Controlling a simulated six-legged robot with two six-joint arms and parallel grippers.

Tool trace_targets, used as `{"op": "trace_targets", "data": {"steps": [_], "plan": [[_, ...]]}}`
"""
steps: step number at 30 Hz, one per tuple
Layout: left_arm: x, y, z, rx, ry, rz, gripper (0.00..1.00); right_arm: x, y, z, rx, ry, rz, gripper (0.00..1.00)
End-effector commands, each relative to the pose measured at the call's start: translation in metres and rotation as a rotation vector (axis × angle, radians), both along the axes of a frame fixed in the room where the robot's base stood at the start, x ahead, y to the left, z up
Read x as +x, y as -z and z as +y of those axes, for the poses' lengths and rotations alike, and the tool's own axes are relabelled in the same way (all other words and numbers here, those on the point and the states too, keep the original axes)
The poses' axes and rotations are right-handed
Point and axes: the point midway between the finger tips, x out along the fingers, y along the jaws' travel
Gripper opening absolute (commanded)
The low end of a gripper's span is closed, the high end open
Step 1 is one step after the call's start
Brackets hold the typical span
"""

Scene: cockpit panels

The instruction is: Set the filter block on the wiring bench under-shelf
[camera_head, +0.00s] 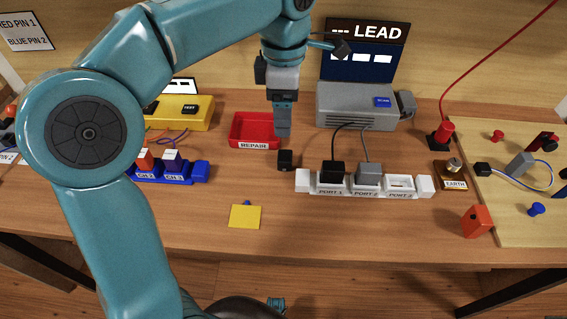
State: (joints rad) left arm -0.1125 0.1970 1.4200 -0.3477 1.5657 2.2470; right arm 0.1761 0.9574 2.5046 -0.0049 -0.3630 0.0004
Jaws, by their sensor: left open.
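No block is labelled as the filter block, so I cannot tell which it is. An orange block (477,221) stands at the bench's right front. The under-shelf is not clearly visible; the bench top hides the space beneath. My right gripper is not in view.
A white port strip (423,186) with plugs stands right of the black block, before a grey box (350,107). A blue strip (190,174) and yellow box (185,112) are left. A yellow card (245,217) lies in front. The front middle is mostly clear.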

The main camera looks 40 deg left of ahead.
Motion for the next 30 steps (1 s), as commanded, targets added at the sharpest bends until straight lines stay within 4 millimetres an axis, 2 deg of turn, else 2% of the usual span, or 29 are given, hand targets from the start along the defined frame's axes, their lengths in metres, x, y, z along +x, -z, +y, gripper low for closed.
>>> {"op": "trace_targets", "data": {"steps": [1,3,9,15,21,24,30], "plan": [[0.000,0.019,0.000,0.000,0.001,0.005,0.72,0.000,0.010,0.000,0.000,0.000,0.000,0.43],[0.000,0.035,0.000,0.000,0.001,0.004,0.72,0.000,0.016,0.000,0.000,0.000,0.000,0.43],[0.001,0.072,0.000,0.000,0.003,0.002,0.72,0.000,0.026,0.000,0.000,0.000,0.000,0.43],[0.001,0.086,0.001,-0.001,0.003,0.001,0.72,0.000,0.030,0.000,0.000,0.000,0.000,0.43],[0.001,0.120,0.002,0.000,0.004,0.002,0.72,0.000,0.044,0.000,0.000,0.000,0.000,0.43],[0.001,0.130,0.002,0.001,0.004,0.001,0.72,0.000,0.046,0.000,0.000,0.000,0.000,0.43],[0.001,0.133,0.002,0.000,0.004,0.000,0.72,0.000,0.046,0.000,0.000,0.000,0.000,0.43]]}}
